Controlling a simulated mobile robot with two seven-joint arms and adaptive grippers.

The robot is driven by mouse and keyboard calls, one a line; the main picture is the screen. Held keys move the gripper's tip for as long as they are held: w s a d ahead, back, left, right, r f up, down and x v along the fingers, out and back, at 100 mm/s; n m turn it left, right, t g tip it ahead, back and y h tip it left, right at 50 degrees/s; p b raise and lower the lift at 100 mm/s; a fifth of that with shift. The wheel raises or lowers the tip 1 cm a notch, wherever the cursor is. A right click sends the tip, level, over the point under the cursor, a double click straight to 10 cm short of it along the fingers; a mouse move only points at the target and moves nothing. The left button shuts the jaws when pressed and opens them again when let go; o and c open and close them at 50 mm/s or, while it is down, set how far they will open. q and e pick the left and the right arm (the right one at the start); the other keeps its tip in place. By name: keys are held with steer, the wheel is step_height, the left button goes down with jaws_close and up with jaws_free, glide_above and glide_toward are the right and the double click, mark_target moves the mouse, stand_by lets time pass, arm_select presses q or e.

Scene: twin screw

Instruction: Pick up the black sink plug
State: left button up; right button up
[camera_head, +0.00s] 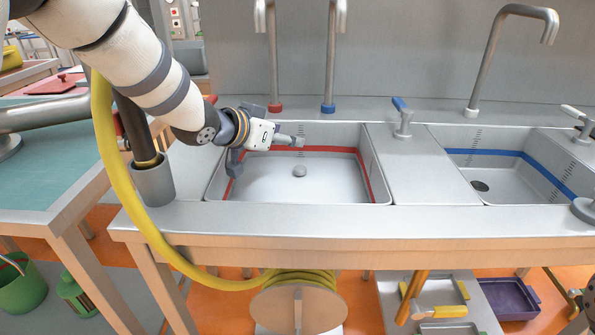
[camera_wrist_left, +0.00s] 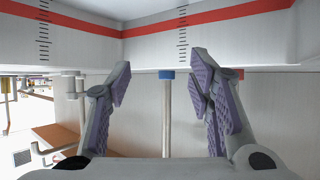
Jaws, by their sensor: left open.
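My left gripper (camera_head: 268,152) reaches over the left side of that basin, left of and above the knob. Its fingers are spread, with nothing between them. In the wrist view the open fingers (camera_wrist_left: 160,82) face the basin's red-striped wall, and the knob is not seen there.
Tall taps with red (camera_head: 275,107) and blue (camera_head: 328,107) bases stand behind the left basin. A yellow hose (camera_head: 120,190) hangs over the counter's front left. The left basin's right half is clear.

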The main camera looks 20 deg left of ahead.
arm_select(q)
steer(key=b, duration=0.1)
glide_toward(299, 168)
steer(key=x, duration=0.3)
steer(key=shift+f, duration=0.45)
steer(key=b+x, duration=0.1)
steer(key=x, duration=0.5)
steer(key=shift+w+d+b, duration=0.2)
steer(key=shift+w+b, duration=0.15)
steer(key=shift+w, duration=0.25)
steer(key=shift+r, duration=0.15)
arm_select(e)
steer(key=shift+g, duration=0.5)
steer(key=s+f, duration=0.1)
steer(key=s, duration=0.1)
steer(key=s+f, duration=0.1)
steer(key=f, duration=0.1)
steer(key=shift+s+d+f, duration=0.1)
steer(key=shift+s+d, duration=0.05)
steer(key=shift+s, duration=0.25)
arm_select(q)
jaws_close()
